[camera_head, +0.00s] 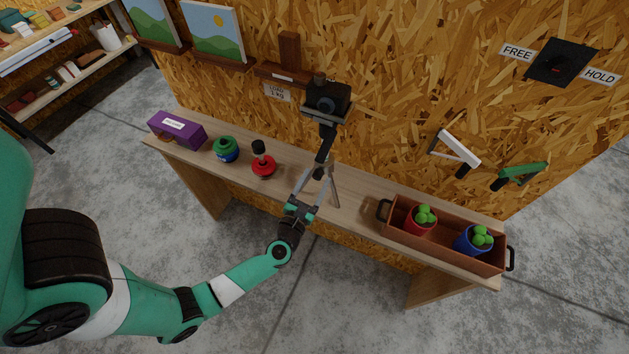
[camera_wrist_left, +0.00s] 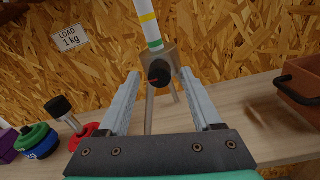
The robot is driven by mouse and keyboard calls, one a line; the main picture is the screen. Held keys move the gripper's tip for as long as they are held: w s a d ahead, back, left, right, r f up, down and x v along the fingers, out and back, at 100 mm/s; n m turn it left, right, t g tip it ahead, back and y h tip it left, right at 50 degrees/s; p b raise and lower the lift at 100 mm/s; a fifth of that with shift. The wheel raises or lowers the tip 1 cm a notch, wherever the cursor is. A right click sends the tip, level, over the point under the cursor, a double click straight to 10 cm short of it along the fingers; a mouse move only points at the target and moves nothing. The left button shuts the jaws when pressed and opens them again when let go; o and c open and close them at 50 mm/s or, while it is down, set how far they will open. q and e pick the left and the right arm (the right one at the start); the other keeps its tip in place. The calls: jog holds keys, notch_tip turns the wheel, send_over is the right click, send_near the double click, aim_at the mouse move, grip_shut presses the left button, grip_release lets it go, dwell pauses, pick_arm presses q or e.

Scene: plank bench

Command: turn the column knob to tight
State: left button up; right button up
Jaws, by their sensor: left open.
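A tripod (camera_head: 325,145) with a black camera (camera_head: 327,98) on top stands on the bench. In the left wrist view its column (camera_wrist_left: 150,28) is white with yellow and green bands and runs into a grey-brown collar (camera_wrist_left: 168,58). A round dark column knob (camera_wrist_left: 159,72) with a small red mark at its lower left sits on the collar, facing me. My left gripper (camera_head: 316,186) is in front of the tripod; in the wrist view its open fingers (camera_wrist_left: 159,84) lie either side of the knob, with gaps. Contact is not visible. My right gripper is out of view.
The wall sign (camera_head: 561,62) reads FREE and HOLD. Left of the tripod are a red-based object (camera_head: 264,166), a green-and-blue round item (camera_head: 226,150) and a purple box (camera_head: 177,130). A LOAD 1 kg label (camera_head: 277,92) hangs behind.

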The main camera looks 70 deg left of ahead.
pick_arm(q)
grip_shut()
